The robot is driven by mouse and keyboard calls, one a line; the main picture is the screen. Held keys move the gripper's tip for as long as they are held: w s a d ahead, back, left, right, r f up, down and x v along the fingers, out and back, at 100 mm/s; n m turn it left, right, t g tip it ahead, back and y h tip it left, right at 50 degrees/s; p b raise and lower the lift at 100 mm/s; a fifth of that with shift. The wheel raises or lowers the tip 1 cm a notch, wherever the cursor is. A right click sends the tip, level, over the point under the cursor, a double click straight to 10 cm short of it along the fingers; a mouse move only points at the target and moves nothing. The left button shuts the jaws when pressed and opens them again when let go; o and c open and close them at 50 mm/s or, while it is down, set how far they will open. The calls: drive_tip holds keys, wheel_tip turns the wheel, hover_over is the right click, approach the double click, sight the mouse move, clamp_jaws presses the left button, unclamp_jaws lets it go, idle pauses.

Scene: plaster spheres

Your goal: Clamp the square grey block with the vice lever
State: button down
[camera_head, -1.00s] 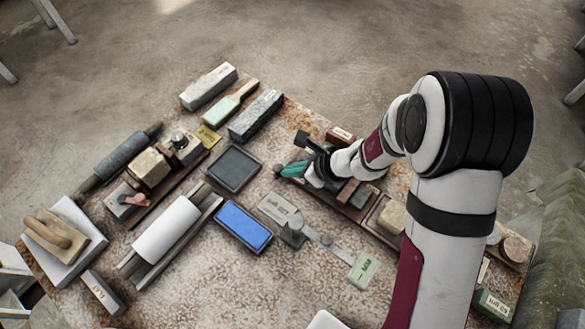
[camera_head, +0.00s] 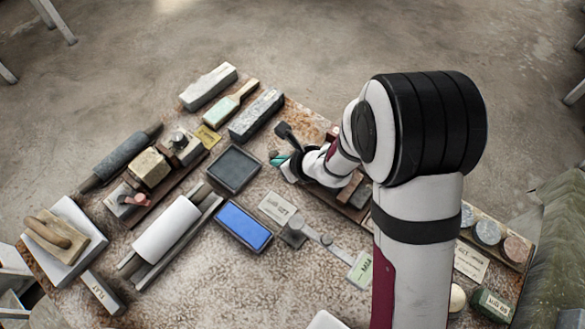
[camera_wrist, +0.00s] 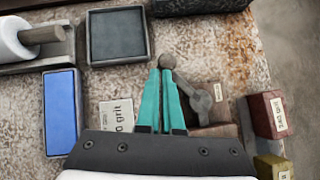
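In the wrist view, the grey metal vice lever (camera_wrist: 197,98) has a round knob (camera_wrist: 167,61) at its end. My gripper (camera_wrist: 161,73) has teal fingers drawn close together, with their tips at the near side of this knob. The knob does not appear to be between the fingers; whether they touch it is hard to tell. In the head view, my gripper (camera_head: 281,160) is at the left end of the dark rack, partly hidden by my wrist. A dark grey square block (camera_head: 235,168) lies in a shallow frame to its left; it also shows in the wrist view (camera_wrist: 118,34).
A blue slab (camera_head: 243,226) lies in front of the grey one. A dark oblong block (camera_head: 256,115) lies behind. A red labelled block (camera_wrist: 267,114) and a yellow block (camera_wrist: 272,167) are right of the lever. My arm covers much of the rack.

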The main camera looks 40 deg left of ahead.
sight(276, 152)
drive_tip(key=shift+w+a+m, duration=0.1)
drive_tip(key=shift+a+m, duration=0.2)
drive_tip(key=shift+w+a, duration=0.95)
drive_tip(key=shift+a, duration=0.3)
drive_tip(key=shift+w+a, duration=0.25)
drive_tip(key=shift+w, duration=0.05)
drive_tip(key=shift+a, duration=0.1)
drive_tip(key=shift+w+t, duration=0.1)
drive_tip(key=shift+t, duration=0.2)
drive_tip(key=shift+d, duration=0.2)
drive_tip(key=s, duration=0.1)
drive_tip(key=s+d, duration=0.1)
drive_tip(key=s, duration=0.1)
drive_tip(key=shift+d+r, duration=0.15)
drive_tip(key=shift+r, duration=0.15)
drive_tip(key=s+d+r, duration=0.3)
drive_tip(key=s+r, duration=0.3)
drive_tip(key=r, duration=0.1)
drive_tip(key=shift+d+r, duration=0.2)
drive_tip(key=shift+r, duration=0.15)
